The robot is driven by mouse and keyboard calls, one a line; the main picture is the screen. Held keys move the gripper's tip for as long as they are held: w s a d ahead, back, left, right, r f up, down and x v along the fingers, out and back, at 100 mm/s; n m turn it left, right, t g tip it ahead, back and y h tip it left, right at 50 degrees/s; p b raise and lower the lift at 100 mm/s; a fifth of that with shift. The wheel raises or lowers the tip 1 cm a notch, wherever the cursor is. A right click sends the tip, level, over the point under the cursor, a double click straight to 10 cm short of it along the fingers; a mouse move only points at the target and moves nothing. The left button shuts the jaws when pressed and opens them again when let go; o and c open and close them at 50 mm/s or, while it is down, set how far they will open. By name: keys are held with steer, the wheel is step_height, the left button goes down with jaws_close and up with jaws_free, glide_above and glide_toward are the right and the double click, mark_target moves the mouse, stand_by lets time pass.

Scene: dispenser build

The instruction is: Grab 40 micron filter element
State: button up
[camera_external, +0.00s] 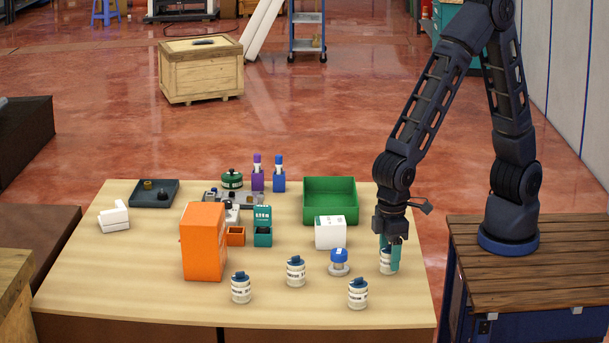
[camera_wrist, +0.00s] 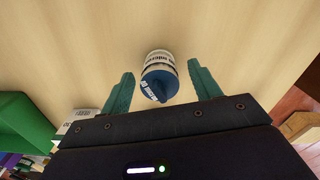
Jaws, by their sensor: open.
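A white canister with a dark blue top (camera_external: 385,262) stands near the right edge of the table. In the wrist view the same canister (camera_wrist: 158,66) lies between my fingers, with part of a label reading "micron"; the number is not clearly legible. My gripper (camera_external: 391,262) points down at it with teal fingers. In the wrist view my gripper (camera_wrist: 160,72) is open, with a gap on each side of the canister. Similar canisters stand along the front: a left one (camera_external: 241,289), a middle one (camera_external: 296,272) and a right one (camera_external: 358,294). Their labels are too small to read.
An orange box (camera_external: 203,243) stands left of centre. The table's right edge is close to my gripper.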

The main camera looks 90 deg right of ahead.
steer(key=shift+f, duration=0.8)
steer(key=c, duration=1.1)
steer(key=shift+o, duration=0.2)
